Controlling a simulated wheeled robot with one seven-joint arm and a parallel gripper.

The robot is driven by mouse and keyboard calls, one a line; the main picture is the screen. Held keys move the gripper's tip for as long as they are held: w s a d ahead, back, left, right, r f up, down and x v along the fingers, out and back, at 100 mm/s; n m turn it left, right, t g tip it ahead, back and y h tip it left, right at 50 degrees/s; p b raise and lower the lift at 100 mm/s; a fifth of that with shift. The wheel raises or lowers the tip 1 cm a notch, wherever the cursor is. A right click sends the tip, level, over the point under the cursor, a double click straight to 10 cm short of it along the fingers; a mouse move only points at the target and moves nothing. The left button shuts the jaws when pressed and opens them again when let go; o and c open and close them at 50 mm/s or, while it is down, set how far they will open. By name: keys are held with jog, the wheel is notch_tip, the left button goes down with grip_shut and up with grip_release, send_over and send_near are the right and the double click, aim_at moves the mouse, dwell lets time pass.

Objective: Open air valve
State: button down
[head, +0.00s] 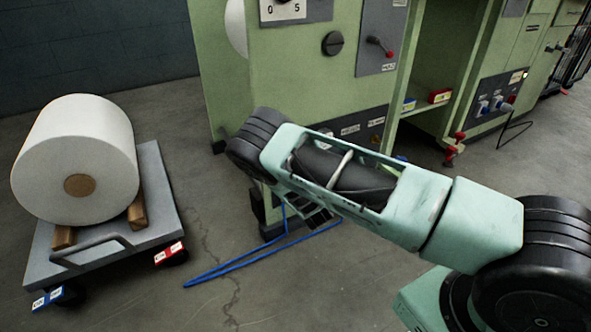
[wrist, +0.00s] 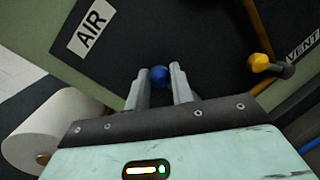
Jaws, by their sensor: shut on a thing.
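The air valve's blue knob (wrist: 159,76) shows in the wrist view on a dark panel (wrist: 200,40), below a white AIR label (wrist: 91,27). My gripper (wrist: 156,70) has its two grey fingers on either side of the knob and is shut on it. The rest of the valve's lever is hidden by the fingers.
A yellow knob (wrist: 259,62) sits beside a VENT label (wrist: 303,50), to the right of my gripper. A cart (head: 160,200) with a large white roll (head: 75,150) stands at left. A blue hose (head: 240,262) lies on the floor. A red-handled lever (head: 380,47) is higher on the machine.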

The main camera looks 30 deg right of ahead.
dwell(0.3)
jog(key=c, duration=1.2)
grip_release()
jog(key=s+a+p, duration=0.3)
jog(key=s+p, duration=0.2)
jog(key=s, duration=1.2)
jog(key=shift+a, duration=0.2)
jog(key=shift+r, duration=0.1)
